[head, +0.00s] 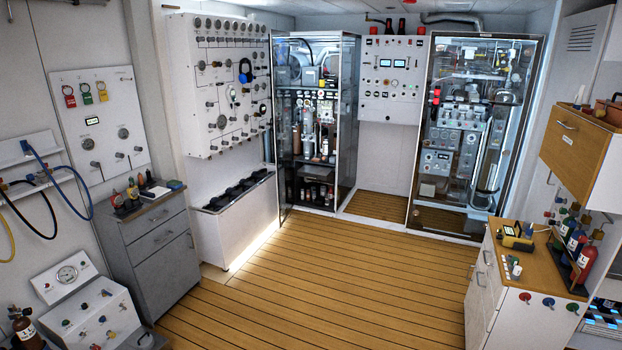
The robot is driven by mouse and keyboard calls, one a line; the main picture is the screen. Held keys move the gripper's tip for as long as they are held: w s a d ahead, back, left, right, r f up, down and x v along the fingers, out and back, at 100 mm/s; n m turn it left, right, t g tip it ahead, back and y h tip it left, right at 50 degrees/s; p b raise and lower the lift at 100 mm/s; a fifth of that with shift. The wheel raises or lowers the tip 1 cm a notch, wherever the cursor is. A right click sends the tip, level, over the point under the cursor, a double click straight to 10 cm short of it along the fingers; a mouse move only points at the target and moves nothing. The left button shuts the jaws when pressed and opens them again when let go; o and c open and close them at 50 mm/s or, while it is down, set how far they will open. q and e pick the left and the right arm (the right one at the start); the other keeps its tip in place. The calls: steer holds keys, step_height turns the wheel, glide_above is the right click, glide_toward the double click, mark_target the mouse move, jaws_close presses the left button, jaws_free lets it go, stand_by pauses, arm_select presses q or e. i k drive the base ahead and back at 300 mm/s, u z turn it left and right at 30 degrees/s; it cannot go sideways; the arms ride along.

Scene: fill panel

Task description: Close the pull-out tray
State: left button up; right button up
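I cannot tell for certain which part is the pull-out tray. On the right, a white cabinet (483,290) has a wooden top (528,262) with small tools and bottles on it. Above it, a wall cabinet has a wooden front (573,143) with a metal handle. On the left, a grey drawer cabinet (163,258) has its drawer fronts flush, as far as I can see. Neither of my grippers is in view.
The plank floor (330,295) is clear in the middle. A glass-doored cabinet (318,120) stands at the back with its door swung open. Another glazed cabinet (470,130) stands at back right. A white gauge box (88,318) is at lower left.

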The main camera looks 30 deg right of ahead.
mark_target(309, 170)
steer(key=z, duration=0.2)
steer(key=i, duration=0.9)
steer(key=z, duration=0.7)
steer(key=i, duration=2.1)
steer(key=z, duration=0.2)
steer(key=i, duration=1.95)
steer(key=u, duration=0.65)
steer(key=i, duration=1.9)
steer(key=u, duration=0.5)
